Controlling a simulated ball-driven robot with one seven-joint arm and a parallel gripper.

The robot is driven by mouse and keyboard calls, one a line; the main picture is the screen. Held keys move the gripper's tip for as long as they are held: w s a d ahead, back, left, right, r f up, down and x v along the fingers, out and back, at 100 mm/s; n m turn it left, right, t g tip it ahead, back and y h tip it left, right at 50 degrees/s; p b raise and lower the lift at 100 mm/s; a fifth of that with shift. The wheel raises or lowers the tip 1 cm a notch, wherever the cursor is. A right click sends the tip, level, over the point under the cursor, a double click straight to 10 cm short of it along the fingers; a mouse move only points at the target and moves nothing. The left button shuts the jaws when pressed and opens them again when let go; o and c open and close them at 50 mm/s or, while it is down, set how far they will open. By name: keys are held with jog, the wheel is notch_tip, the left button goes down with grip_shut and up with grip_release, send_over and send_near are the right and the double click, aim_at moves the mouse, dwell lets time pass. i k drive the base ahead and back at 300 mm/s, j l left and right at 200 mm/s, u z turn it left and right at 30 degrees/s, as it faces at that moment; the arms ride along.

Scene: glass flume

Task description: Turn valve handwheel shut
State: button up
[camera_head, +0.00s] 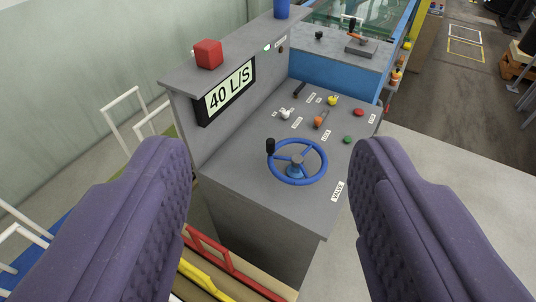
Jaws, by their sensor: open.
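The blue valve handwheel (318,174) lies on the sloping top of a grey control console (240,185), with a grey hub, blue spokes and a black knob (270,146) standing up on its left rim. A white label reading VALVE (338,191) is to its lower right. My gripper (272,175) shows as two purple padded fingers, one low at the left and one low at the right. It is open and empty. The handwheel shows in the gap between the fingers, beyond them, and they appear apart from it. The whole wheel is unobstructed.
Several buttons and levers, including a red button (359,112) and a green button (347,139), sit behind the wheel. A raised panel with a 40 L/S sign (230,91) carries a red cube (208,53). White and red railings (228,262) stand at the left and below.

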aim_at(297, 160)
jog(key=i+l+u, duration=0.1)
jog(key=i+l, duration=0.9)
jog(key=i, duration=0.1)
